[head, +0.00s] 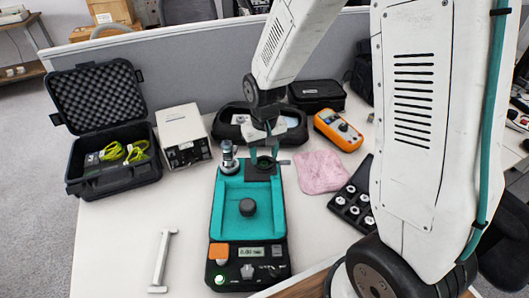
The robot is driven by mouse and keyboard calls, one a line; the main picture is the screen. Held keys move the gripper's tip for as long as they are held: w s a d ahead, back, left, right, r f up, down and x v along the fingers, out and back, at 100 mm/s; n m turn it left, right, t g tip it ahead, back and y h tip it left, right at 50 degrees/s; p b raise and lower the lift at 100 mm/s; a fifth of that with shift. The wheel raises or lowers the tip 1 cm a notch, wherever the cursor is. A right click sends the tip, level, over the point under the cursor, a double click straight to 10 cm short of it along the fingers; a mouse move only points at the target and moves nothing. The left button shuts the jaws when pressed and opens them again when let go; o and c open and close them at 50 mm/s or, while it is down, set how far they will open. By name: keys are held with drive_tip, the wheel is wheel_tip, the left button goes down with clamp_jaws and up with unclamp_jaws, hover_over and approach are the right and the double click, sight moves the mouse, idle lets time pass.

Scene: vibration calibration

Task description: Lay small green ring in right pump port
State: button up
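The pump is a teal and black device (228,218) in the middle of the table, with a display and buttons at its front. A metal cylinder (229,158) stands upright at its back left. A dark square block (260,175) is at its back right, where the right port appears to be. A small dark green round shape (264,162), which looks like the green ring, shows at this block. My gripper (262,153) points down right over it, with its fingers slightly apart. I cannot tell whether the fingers touch the ring or whether it is seated.
A pink cloth (321,172) and a black tray of round parts (352,198) lie to the right. An orange meter (338,130) and an open black case (287,122) are behind. A white box (183,134), a hard case (113,178) and a white handle-shaped bar (162,262) are left.

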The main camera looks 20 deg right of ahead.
wheel_tip(320, 180, up, 8)
drive_tip(key=s+d+r, duration=0.1)
drive_tip(key=s+r, duration=0.3)
drive_tip(key=s, duration=0.4)
drive_tip(key=s+d+r+t, duration=0.1)
drive_tip(key=s+r, duration=0.4)
drive_tip(key=s, duration=0.3)
drive_tip(key=s+d+r, duration=0.1)
drive_tip(key=s+r, duration=0.3)
drive_tip(key=s, duration=0.4)
drive_tip(key=shift+r, duration=0.4)
